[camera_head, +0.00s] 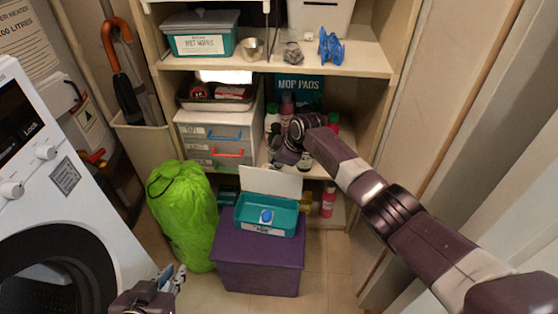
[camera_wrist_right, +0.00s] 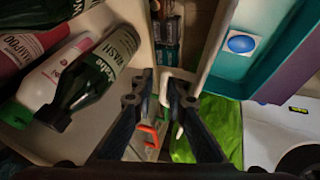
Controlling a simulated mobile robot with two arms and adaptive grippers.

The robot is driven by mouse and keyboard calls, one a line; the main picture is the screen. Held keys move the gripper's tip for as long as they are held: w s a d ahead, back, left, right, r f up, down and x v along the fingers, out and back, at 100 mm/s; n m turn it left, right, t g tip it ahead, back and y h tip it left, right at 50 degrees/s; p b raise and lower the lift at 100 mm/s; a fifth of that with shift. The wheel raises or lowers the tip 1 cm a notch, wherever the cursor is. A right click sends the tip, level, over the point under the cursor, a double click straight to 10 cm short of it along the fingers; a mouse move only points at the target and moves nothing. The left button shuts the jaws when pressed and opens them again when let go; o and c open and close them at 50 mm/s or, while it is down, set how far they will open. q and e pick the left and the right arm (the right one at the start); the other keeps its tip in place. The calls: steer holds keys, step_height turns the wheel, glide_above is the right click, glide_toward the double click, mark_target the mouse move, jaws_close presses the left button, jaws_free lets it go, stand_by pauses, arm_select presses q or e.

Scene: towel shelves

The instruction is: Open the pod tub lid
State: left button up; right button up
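The pod tub (camera_head: 290,218) is a teal box on a purple storage box, with a white label on its front. Its pale lid (camera_head: 270,182) stands raised along the back edge, so the inside is exposed. A label with a blue pod (camera_head: 266,216) shows at the tub. The right wrist view shows the tub's teal wall (camera_wrist_right: 285,50) and the lid (camera_wrist_right: 216,45) nearly edge-on. My right gripper (camera_wrist_right: 164,82) is behind and beside the lid, slightly open, with nothing clearly between its fingers. My left gripper (camera_head: 173,277) is low at the left, apparently open and empty.
The purple box (camera_head: 258,262) stands before the shelves. A green bag (camera_head: 183,215) is left of it. Grey drawers (camera_head: 213,140) and a washing machine (camera_head: 60,220) are to the left. Floor is free at right.

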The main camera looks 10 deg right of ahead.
steer(key=shift+v, duration=3.1)
steer(key=shift+c, duration=0.3)
